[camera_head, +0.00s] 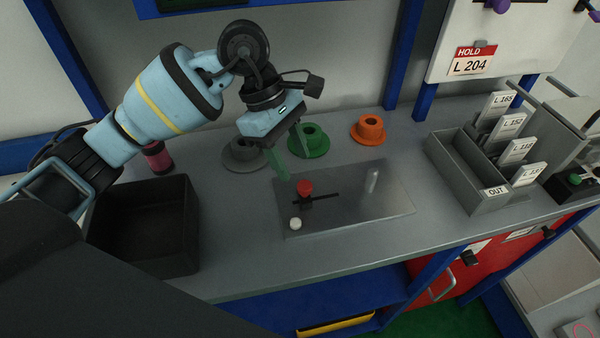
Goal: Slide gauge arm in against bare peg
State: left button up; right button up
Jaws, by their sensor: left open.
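A grey metal plate (345,215) lies on the bench. On it a thin black gauge arm (322,197) runs sideways, with a red knob (304,186) near its left end. The bare peg (372,180), a short silver cylinder, stands upright toward the plate's right side. The gauge arm's right end is apart from the peg, with bare plate between them. My left gripper (290,154) is open and empty, its green fingers pointing down above the plate's back left corner, behind the red knob. It appears apart from the knob. My right gripper is out of view.
A white button (295,223) sits at the plate's front left. Grey (243,155), green (312,143) and orange (369,130) flanged hubs stand behind the plate. A black bin (150,270) is at left. A grey card rack (475,187) stands at right.

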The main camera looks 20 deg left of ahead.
aim_at(304, 184)
pick_arm(q)
jog(key=shift+x, duration=2.55)
jog(key=shift+s+d, duration=0.1)
jog(key=shift+d, duration=0.05)
jog(key=shift+c, duration=0.2)
grip_shut()
